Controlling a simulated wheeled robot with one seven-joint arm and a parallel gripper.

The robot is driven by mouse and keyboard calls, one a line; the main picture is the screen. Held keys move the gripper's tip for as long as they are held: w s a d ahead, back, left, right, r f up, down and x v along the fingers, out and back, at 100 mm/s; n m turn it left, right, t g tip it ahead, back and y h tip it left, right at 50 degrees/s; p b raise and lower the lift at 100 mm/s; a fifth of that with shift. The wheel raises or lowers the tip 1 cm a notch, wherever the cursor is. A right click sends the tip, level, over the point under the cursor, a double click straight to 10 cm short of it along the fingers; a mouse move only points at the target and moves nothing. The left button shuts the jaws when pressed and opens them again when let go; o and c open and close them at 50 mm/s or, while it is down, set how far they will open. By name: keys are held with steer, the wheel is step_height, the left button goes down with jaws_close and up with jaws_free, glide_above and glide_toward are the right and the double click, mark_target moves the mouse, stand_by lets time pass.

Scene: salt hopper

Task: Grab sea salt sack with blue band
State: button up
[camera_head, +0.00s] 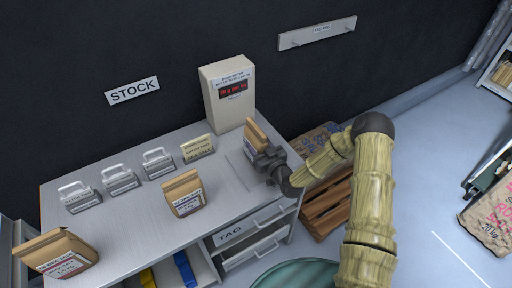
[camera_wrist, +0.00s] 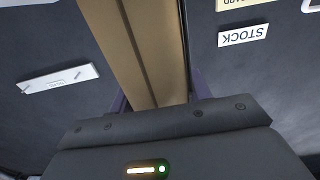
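My gripper (camera_head: 262,158) is at the right end of the grey counter, at a small brown paper sack (camera_head: 256,134). In the wrist view this sack (camera_wrist: 145,50) fills the space between my fingers, which appear closed against its sides. Its label is mostly hidden, so I cannot tell its band colour. A second small brown sack (camera_head: 184,194) stands mid-counter with a pale label and a dark bluish strip. A third (camera_head: 58,252) stands at the front left with a red-marked label. The lettering is too small to read surely.
A beige box with a red display (camera_head: 229,95) stands behind my gripper. A wooden pallet with a large sack (camera_head: 325,215) is right of the counter. Another large sack (camera_head: 488,218) lies far right.

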mark_target(258, 129)
jaws_close()
steer(key=shift+w+r, duration=0.1)
steer(key=shift+r, duration=0.05)
steer(key=shift+r, duration=0.15)
steer(key=shift+r, duration=0.6)
step_height(258, 129, up, 8)
steer(key=shift+r+b, duration=0.25)
steer(key=shift+b, duration=0.7)
